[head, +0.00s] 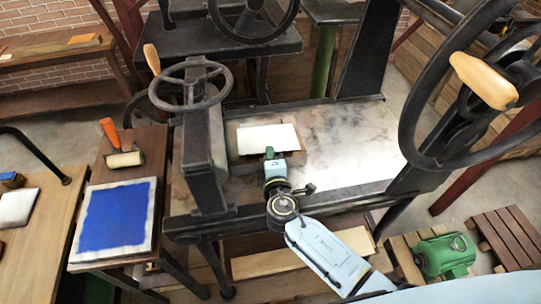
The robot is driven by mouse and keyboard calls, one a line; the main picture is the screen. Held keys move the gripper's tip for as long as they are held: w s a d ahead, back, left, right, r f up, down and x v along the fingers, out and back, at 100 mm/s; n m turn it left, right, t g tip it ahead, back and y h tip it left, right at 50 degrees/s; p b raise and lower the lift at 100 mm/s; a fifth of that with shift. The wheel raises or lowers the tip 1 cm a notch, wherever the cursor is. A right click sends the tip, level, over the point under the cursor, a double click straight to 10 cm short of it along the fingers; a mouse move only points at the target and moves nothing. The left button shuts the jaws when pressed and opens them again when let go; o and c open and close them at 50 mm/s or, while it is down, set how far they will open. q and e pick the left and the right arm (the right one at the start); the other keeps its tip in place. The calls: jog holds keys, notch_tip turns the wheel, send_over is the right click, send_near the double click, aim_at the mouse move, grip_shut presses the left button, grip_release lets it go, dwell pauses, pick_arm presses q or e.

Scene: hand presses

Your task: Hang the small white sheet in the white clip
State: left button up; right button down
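A small white sheet (268,138) lies flat on a brown block on the bed of the middle press. My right gripper (269,153) reaches in from the lower right, its tip at the sheet's near edge. Its fingers are small and seen from above and behind, so I cannot tell whether they are open or touching the sheet. I cannot make out a white clip in this view. My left gripper is not in view.
The press bed (340,150) is pale and largely bare to the right of the block. A black handwheel (190,88) stands left of the sheet, and a large wheel (433,120) at right. A blue inked slab (116,217) and an orange-handled roller (125,159) lie on the left table.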

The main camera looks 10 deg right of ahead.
jog(key=shift+f, duration=0.1)
jog(key=s+a+r, duration=0.1)
jog(key=s+r, duration=0.2)
jog(key=s, duration=1.9)
jog(key=shift+a, duration=0.2)
dwell(0.4)
dwell(0.4)
